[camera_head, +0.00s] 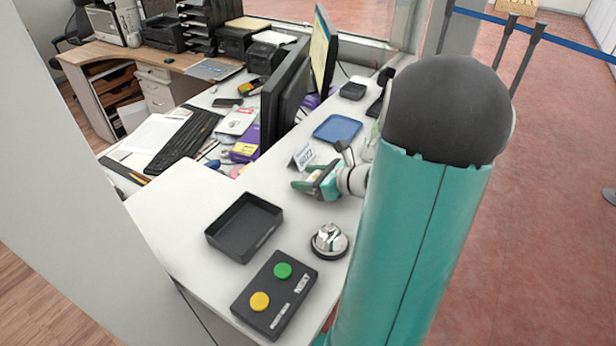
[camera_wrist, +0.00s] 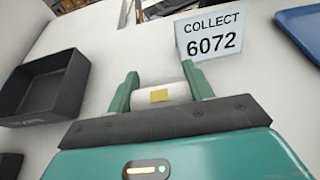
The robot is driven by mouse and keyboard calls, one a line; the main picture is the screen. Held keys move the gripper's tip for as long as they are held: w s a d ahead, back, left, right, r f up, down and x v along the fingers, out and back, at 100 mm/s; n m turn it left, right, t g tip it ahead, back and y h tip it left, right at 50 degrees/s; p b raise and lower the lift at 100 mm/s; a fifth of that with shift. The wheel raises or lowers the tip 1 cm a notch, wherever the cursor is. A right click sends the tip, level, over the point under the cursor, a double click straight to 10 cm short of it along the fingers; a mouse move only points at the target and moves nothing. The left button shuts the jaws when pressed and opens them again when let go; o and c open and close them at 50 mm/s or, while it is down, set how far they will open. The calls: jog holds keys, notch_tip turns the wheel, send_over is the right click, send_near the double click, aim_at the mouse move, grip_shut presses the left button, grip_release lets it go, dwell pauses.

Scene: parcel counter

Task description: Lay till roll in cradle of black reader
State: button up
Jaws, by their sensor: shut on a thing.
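The till roll (camera_wrist: 168,93) is a small white cylinder with a yellow patch, held crosswise between the two green fingers of my gripper (camera_wrist: 158,80) in the wrist view. My gripper (camera_head: 306,178) shows in the head view low over the white counter, beside the collect sign. The roll is hard to make out there. I cannot pick out the black reader with certainty; a small dark device (camera_head: 352,91) stands at the far end of the counter, and my arm hides part of that side.
An open black tray (camera_head: 244,228) lies in front, with a two-button box (camera_head: 275,292) and a silver bell (camera_head: 329,241) nearer. Monitors (camera_head: 286,95) stand to the left.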

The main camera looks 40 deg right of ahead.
jog(key=o, duration=1)
jog(key=shift+f, duration=0.15)
jog(key=shift+c, duration=0.2)
